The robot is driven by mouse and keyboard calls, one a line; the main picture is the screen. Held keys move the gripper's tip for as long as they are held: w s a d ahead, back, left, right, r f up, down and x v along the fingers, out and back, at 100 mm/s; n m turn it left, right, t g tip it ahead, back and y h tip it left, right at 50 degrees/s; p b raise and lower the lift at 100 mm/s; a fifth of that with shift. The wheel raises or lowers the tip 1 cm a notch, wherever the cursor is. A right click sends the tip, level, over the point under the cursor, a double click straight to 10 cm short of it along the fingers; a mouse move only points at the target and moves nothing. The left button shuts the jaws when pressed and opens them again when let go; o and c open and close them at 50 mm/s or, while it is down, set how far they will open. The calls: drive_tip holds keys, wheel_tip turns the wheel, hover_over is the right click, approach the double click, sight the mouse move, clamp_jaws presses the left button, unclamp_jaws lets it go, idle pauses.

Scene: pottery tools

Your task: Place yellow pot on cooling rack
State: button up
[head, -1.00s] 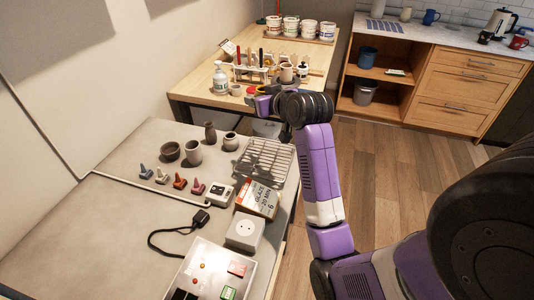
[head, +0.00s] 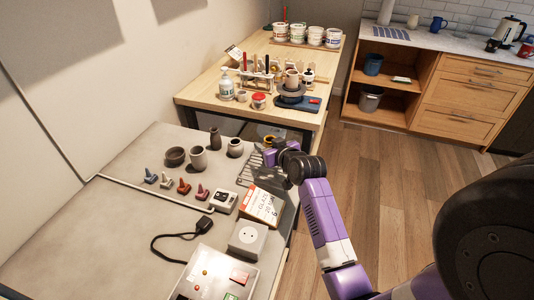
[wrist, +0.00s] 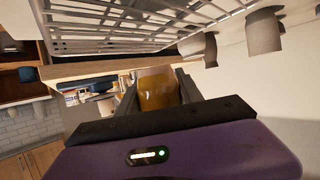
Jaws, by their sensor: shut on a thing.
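The yellow pot (wrist: 158,92) is between the two fingers of my gripper (wrist: 157,84) in the wrist view, and the gripper is shut on it. In the head view only a small yellow part of the pot (head: 268,140) shows beside my gripper (head: 275,148). The cooling rack (head: 248,166) is a wire grid on the grey table, largely hidden by my arm. The rack also shows in the wrist view (wrist: 120,22), near the pot but apart from it in the picture. I cannot tell the height of the pot above the rack.
A dark vase (head: 215,138), a bowl (head: 176,157), a cup (head: 198,158) and a round jar (head: 235,147) stand left of the rack. A box (head: 262,206) lies in front of it. The wooden table (head: 215,86) behind holds bottles, tools and tubs.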

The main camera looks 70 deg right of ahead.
drive_tip(key=shift+f, duration=1.95)
drive_tip(key=shift+f, duration=0.15)
drive_tip(key=o, duration=1.4)
